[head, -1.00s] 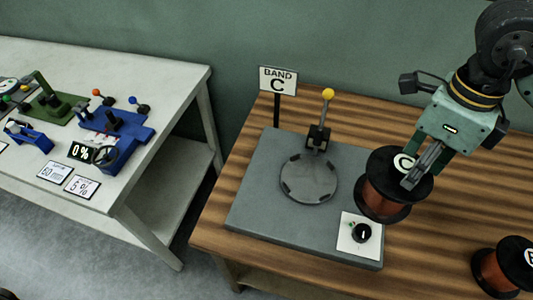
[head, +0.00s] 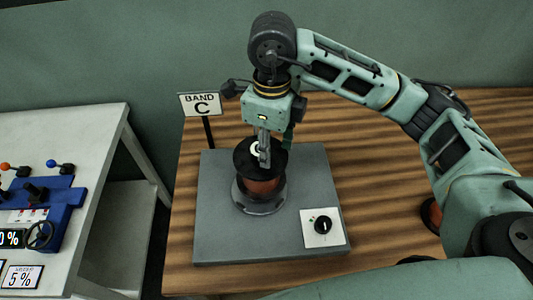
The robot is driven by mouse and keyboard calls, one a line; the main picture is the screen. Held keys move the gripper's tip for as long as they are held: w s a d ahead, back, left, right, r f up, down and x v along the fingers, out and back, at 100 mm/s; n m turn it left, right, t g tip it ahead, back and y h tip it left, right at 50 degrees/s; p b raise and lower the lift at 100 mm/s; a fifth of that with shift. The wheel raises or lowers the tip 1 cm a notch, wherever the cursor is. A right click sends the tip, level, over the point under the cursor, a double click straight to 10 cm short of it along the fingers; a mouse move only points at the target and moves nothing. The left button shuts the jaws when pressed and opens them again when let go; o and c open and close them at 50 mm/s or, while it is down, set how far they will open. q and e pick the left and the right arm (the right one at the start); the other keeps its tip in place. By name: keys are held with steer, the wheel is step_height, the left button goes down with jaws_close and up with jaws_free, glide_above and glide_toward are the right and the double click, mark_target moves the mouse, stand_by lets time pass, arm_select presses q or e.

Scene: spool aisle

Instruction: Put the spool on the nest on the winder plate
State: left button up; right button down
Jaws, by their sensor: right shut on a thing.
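The spool has black flanges, a copper-brown winding (head: 264,187) and a white C on top. My right gripper (head: 264,157) is shut on it from above and holds it upright. The spool is over the round grey nest (head: 239,194) on the grey winder plate (head: 222,238). The spool covers most of the nest, and I cannot tell whether its underside touches it. My left gripper is not in view.
A "BAND C" sign (head: 201,104) stands behind the plate. A black dial (head: 323,225) sits at the plate's front right. Another spool (head: 431,213) is mostly hidden behind my right arm. A white table (head: 85,125) with a blue device (head: 55,200) stands left, across a gap.

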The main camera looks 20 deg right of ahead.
steer(key=shift+w+a+f, duration=0.2)
steer(key=shift+a+f, duration=0.05)
steer(key=shift+a, duration=0.1)
step_height(320, 180, down, 3)
steer(key=shift+p, duration=0.75)
steer(key=shift+f, duration=0.45)
steer(key=shift+f, duration=0.2)
steer(key=c, duration=0.9)
jaws_free()
steer(key=shift+r, duration=0.1)
